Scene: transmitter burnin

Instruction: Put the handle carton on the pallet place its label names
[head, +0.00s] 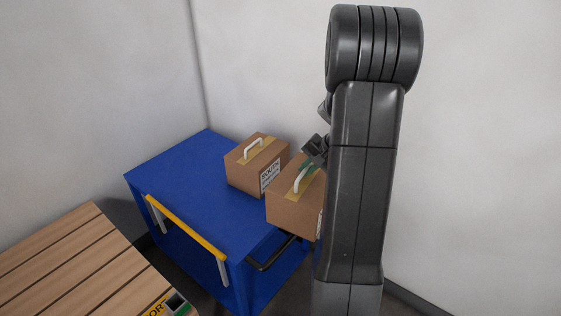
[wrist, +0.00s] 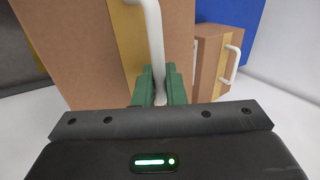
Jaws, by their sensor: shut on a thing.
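A brown handle carton (head: 290,208) with a yellow tape strip and a white handle is at the right edge of the blue cart, partly hidden behind my arm. My gripper (head: 304,168) is shut on its white handle. The wrist view shows the green fingers (wrist: 159,88) closed around the handle (wrist: 154,40), with the carton (wrist: 85,45) close behind. Only a sliver of its label shows, and I cannot read it. I cannot tell whether the carton is resting or lifted. The slatted wooden pallet (head: 75,265) is at the lower left.
A second handle carton (head: 243,172), its label reading "SOUTH", stands on the blue cart (head: 180,185), left of and behind the held one. The cart has a yellow rail (head: 187,230). A yellow sign ending in "OR" (head: 156,308) is at the pallet's edge. The cart's left part is clear.

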